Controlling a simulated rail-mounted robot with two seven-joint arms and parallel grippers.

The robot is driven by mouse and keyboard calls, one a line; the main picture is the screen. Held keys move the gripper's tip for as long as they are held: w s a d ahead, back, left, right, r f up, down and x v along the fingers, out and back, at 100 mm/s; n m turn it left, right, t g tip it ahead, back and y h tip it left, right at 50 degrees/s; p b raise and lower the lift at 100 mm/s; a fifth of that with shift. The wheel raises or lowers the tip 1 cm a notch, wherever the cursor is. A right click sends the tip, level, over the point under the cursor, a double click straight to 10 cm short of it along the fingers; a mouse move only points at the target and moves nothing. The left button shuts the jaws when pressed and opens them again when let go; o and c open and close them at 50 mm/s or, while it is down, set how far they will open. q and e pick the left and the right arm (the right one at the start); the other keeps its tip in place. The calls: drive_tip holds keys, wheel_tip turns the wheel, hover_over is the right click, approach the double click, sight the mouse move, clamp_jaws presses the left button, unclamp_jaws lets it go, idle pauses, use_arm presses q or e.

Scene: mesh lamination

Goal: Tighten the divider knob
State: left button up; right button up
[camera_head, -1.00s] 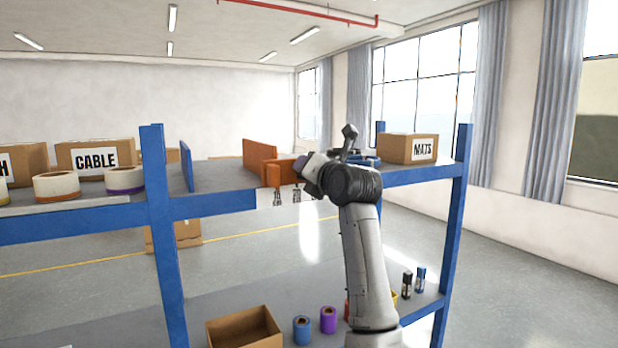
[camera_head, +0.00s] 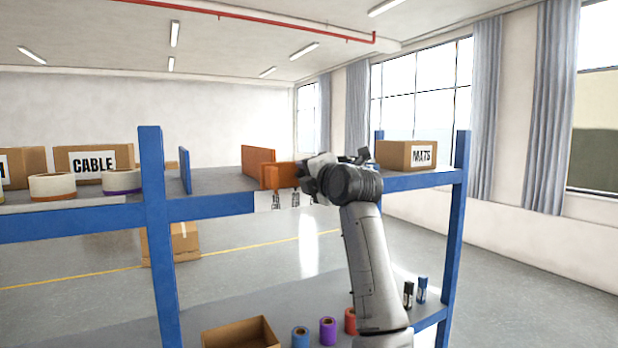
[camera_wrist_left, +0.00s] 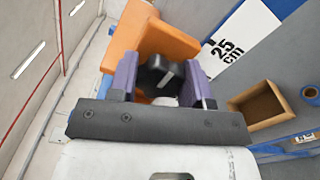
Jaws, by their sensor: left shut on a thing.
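The orange divider (camera_head: 258,156) stands on the upper shelf in the head view. It also shows in the left wrist view (camera_wrist_left: 140,32), with a black knob (camera_wrist_left: 158,72) at its near side. My left gripper (camera_wrist_left: 158,78) has purple fingers on both sides of the knob and is shut on it. In the head view my left gripper (camera_head: 308,178) is at the divider's right end, small and partly covered by my wrist. The knob is hidden there. My right gripper is not in view.
A blue plate (camera_head: 185,168) stands left of the divider. Boxes marked CABLE (camera_head: 94,162) and MATS (camera_head: 407,156) and tape rolls (camera_head: 52,186) are on the upper level. An open carton (camera_head: 241,334) and coloured rolls (camera_head: 327,331) are below. A white 25 cm label (camera_wrist_left: 236,38) lies beside the divider.

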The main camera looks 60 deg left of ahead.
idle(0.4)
use_arm(q)
drive_tip(key=o, duration=0.9)
drive_tip(key=shift+d, duration=0.1)
drive_tip(key=shift+s+d+b, duration=0.2)
drive_tip(key=shift+d+b, duration=0.95)
drive_tip(key=shift+d, duration=2.25)
drive_tip(key=shift+s+d+b, duration=0.2)
drive_tip(key=shift+d+b, duration=0.9)
drive_tip(key=shift+d, duration=2.3)
